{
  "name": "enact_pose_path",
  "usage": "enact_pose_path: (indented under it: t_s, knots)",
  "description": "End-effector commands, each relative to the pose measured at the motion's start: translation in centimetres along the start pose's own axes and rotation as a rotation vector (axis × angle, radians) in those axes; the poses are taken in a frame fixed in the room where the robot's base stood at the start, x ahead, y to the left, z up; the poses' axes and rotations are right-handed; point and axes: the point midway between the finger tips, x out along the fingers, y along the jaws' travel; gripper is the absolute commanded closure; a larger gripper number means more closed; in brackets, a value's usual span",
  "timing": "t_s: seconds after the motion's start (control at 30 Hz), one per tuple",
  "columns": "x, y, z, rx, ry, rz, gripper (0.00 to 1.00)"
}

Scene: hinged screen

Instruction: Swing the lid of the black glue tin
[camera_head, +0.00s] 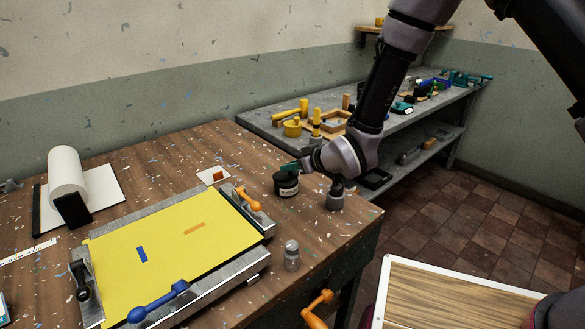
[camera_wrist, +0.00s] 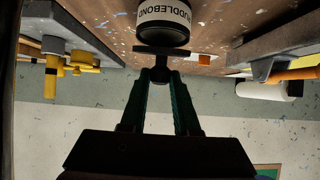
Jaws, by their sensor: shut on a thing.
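The black glue tin (camera_head: 287,187) stands upright on the wooden bench, behind the yellow screen. In the wrist view the tin (camera_wrist: 163,30) appears upside down at the top, with a white band lettered "UDDLEBOND". Its dark lid (camera_wrist: 160,50) is a flat disc at the tin's mouth, with a small dark knob. I cannot tell whether the lid touches the rim all round. My gripper (camera_head: 291,167) reaches in from the right, its green fingers over the tin. In the wrist view my gripper (camera_wrist: 162,74) is shut on the lid's knob.
The yellow screen (camera_head: 165,262) in its metal frame fills the front of the bench, with an orange clamp (camera_head: 248,199) near the tin. A small glass jar (camera_head: 291,257) stands in front. A grey weight (camera_head: 335,201) is right of the tin. A shelf of tools (camera_head: 270,121) lies behind.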

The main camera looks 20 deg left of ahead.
Motion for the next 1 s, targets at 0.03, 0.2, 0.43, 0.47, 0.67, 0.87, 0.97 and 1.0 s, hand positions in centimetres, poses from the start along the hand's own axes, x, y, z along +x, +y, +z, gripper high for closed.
enact_pose_path:
  t_s: [0.03, 0.2, 0.43, 0.47, 0.67, 0.87, 0.97, 1.0]
  knots:
    - [0.0, 0.0, -0.2, -0.001, 0.005, 0.0, 1.0]
    - [0.1, 0.0, -0.4, -0.001, 0.006, 0.0, 1.0]
    - [0.5, 0.1, -2.0, -0.001, 0.007, 0.001, 1.0]
    - [0.6, 0.1, -2.2, -0.001, 0.008, 0.001, 1.0]
    - [0.6, 0.1, -2.4, -0.001, 0.006, 0.001, 1.0]
    - [0.7, 0.1, -2.5, -0.001, 0.006, 0.001, 1.0]
    - [0.9, 0.1, -2.9, -0.001, 0.007, 0.001, 1.0]
    - [1.1, 0.1, -3.1, -0.001, 0.008, 0.001, 1.0]
